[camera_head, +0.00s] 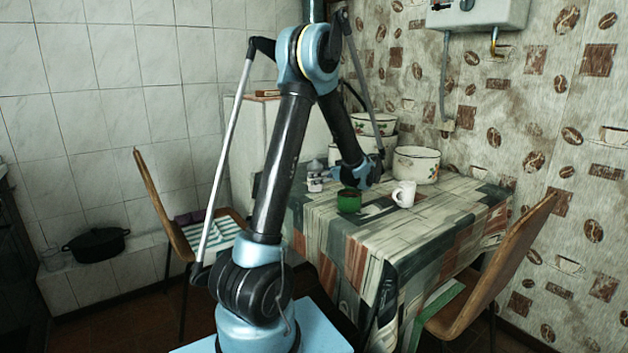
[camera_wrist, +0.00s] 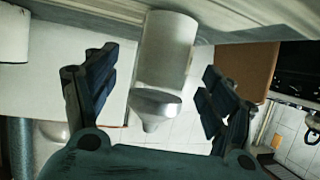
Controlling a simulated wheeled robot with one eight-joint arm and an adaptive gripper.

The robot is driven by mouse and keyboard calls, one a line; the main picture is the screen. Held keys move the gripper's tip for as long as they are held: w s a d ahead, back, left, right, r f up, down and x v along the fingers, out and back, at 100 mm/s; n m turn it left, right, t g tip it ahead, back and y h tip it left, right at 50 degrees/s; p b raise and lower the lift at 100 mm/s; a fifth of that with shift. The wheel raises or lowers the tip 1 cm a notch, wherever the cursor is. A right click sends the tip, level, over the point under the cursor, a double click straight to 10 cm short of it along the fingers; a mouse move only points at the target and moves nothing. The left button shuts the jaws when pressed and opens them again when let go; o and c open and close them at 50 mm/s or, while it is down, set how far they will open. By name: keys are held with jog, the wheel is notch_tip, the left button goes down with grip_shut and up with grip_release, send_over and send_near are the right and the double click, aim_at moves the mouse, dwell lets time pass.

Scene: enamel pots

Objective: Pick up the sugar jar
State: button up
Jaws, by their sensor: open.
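The sugar jar looks to be the pale jar with a metal spouted lid in the wrist view (camera_wrist: 165,50), where it appears upside down with the lid (camera_wrist: 155,104) lowest. In the head view, a small pale jar with a grey top (camera_head: 315,178) stands upright on the table (camera_head: 440,215), near its far left edge. My gripper (camera_wrist: 160,88) is open, with one dark finger on each side of the jar in the picture. Gaps show between the fingers and the jar, and nothing is held. In the head view my arm's end reaches just right of the jar; the fingers are hard to make out.
A green mug (camera_head: 349,201) stands in front of my arm's end, and a white mug (camera_head: 404,194) to its right. Floral enamel pots (camera_head: 415,165) (camera_head: 374,124) stand behind. Chairs (camera_head: 160,210) (camera_head: 510,265) flank the table. The table's front right is clear.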

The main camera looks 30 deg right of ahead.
jog(key=x, duration=0.4)
jog(key=shift+w+a, duration=0.1)
jog(key=shift+a, duration=0.05)
jog(key=c, duration=1.5)
jog(key=shift+r, duration=0.1)
notch_tip(320, 180, up, 10)
